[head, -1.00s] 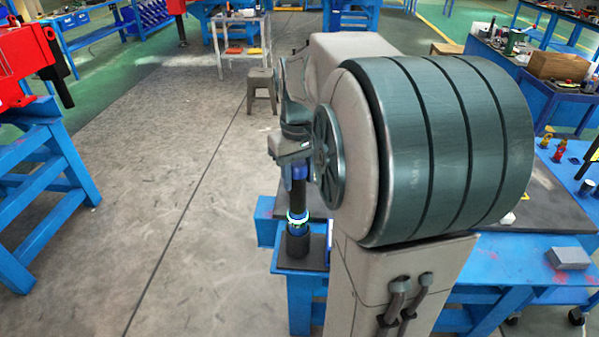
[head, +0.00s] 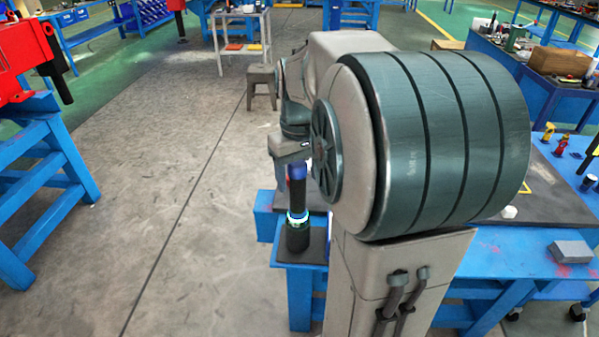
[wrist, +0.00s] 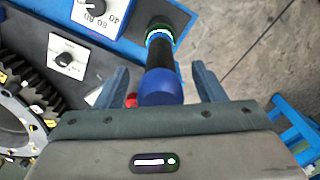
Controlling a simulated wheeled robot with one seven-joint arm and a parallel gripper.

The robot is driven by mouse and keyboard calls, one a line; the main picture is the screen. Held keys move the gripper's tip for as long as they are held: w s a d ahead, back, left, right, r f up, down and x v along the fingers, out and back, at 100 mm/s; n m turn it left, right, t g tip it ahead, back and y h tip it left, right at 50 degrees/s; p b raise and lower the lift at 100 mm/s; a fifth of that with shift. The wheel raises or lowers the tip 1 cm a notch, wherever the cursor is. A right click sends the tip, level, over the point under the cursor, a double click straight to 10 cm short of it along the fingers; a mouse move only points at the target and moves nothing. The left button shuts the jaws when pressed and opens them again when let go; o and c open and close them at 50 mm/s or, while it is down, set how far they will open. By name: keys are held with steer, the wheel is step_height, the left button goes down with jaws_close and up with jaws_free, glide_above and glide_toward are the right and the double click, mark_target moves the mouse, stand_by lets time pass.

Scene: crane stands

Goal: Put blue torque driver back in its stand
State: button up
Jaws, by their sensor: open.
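The blue torque driver (head: 297,190) stands upright in the head view, with a dark body, a blue top end and a glowing ring low down. Its lower end is in the black cylindrical stand (head: 298,240) on the blue table's left corner. In the wrist view the driver (wrist: 161,62) points away from me, its blue end nearest, its far end at the dark round stand (wrist: 158,22). My gripper (wrist: 160,84) is open, with one finger on each side of the blue end and visible gaps. In the head view my gripper (head: 289,150) is at the driver's top; its fingers are mostly hidden.
In the wrist view, dial plates (wrist: 68,56) and a toothed ring gear (wrist: 22,110) lie left of the driver. In the head view, a grey block (head: 571,251) is on the blue table at right. Open floor (head: 200,220) lies left of the stand.

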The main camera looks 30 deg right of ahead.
steer(key=shift+r+p, duration=2.1)
steer(key=shift+r, duration=0.5)
step_height(320, 180, up, 14)
steer(key=shift+f, duration=0.15)
steer(key=s+a+f+t, duration=0.1)
steer(key=s+a+f, duration=0.5)
steer(key=f, duration=0.3)
steer(key=s+a+f+t, duration=0.2)
steer(key=s+a+f, duration=0.4)
steer(key=f, duration=0.2)
steer(key=shift+f, duration=0.4)
steer(key=shift+d, duration=0.1)
